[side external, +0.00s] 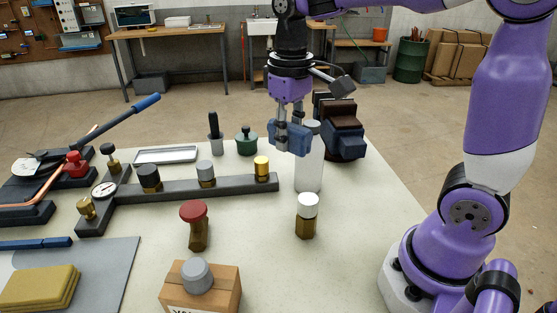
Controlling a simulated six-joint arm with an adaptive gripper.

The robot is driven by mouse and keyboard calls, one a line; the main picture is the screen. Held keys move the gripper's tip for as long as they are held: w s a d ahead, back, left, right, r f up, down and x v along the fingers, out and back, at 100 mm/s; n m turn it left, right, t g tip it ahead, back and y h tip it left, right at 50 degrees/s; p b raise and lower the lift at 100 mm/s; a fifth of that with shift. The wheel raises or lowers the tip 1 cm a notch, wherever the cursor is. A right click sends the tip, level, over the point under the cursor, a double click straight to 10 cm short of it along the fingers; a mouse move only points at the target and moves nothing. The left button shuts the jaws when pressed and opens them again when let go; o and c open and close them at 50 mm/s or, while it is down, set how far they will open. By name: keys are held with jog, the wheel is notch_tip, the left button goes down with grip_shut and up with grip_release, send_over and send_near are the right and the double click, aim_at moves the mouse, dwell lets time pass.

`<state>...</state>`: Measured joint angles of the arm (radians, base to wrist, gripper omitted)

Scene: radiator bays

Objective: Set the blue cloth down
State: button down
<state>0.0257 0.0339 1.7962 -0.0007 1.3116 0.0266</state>
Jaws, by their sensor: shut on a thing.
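My gripper (288,121) points down over the middle of the table and is shut on the blue cloth (293,140). The cloth is a small blue bundle between and around the fingertips, so part of it is hidden. It is held above the table, in front of and partly overlapping a white cylinder (311,170) in this view. I cannot tell whether the cloth touches the cylinder.
A dark bar manifold (225,187) with several knobs lies left. A blue vise (345,142) stands right behind. A red-capped fitting (195,225), a white-capped fitting (306,216) and a cardboard box (218,290) stand in front. Yellow cloths (38,288) lie on a grey mat (112,262). The table's right front is clear.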

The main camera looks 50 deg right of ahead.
aim_at(236, 231)
jog(key=shift+w+a+r+n, duration=0.25)
jog(key=shift+a+n, duration=0.05)
jog(key=shift+a, duration=0.1)
jog(key=w+a+f+n, duration=0.5)
jog(key=a+f+n, duration=0.3)
jog(key=n, duration=0.1)
jog(key=f, duration=0.9)
jog(key=shift+w+a, duration=0.2)
jog(key=shift+f, duration=0.2)
jog(key=c, duration=0.6)
grip_release()
